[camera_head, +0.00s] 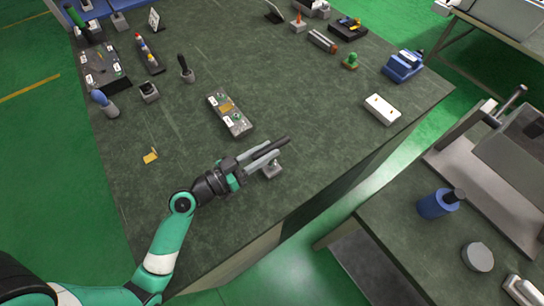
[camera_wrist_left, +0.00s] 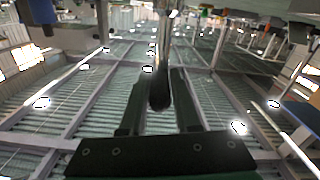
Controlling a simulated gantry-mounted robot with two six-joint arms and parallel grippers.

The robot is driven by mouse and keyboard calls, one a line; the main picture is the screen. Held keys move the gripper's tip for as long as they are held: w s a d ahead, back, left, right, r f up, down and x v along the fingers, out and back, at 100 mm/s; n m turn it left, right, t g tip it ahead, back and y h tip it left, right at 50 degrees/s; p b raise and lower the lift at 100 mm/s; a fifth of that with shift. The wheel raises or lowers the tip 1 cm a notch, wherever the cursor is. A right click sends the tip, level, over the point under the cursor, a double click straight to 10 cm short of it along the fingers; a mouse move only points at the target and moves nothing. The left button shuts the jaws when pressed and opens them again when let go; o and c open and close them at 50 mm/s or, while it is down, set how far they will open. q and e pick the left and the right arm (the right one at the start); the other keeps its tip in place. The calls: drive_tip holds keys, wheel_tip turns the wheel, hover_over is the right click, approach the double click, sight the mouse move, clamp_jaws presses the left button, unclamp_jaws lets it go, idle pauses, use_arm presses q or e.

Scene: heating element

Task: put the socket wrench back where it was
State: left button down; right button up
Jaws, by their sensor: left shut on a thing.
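My left gripper (camera_head: 274,149) reaches in from the lower left, over the front part of the dark green table (camera_head: 330,160). In the left wrist view its two dark fingers (camera_wrist_left: 160,100) are shut on the socket wrench (camera_wrist_left: 160,92). The wrench shows there as a dark rounded end between the fingers with a paler shaft beyond it. In the head view the wrench is hard to tell apart from the fingers. A small grey holder block (camera_head: 272,171) stands on the table just below the fingers, partly hidden by them. I cannot tell whether the wrench touches it. My right gripper is not in view.
A grey plate with small parts (camera_head: 230,113) lies behind the gripper. A white block (camera_head: 382,109) and a blue vise-like block (camera_head: 403,66) stand to the right. A yellow piece (camera_head: 150,156) lies left. Several tools stand at the far left. The table front is mostly clear.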

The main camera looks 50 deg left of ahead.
use_arm(q)
drive_tip(key=shift+s+f, duration=0.1)
drive_tip(key=shift+f, duration=0.4)
drive_tip(key=shift+s+r, duration=0.1)
drive_tip(key=shift+f, duration=0.25)
drive_tip(key=c, duration=0.6)
unclamp_jaws()
drive_tip(key=shift+r, duration=0.1)
drive_tip(key=shift+c, duration=0.2)
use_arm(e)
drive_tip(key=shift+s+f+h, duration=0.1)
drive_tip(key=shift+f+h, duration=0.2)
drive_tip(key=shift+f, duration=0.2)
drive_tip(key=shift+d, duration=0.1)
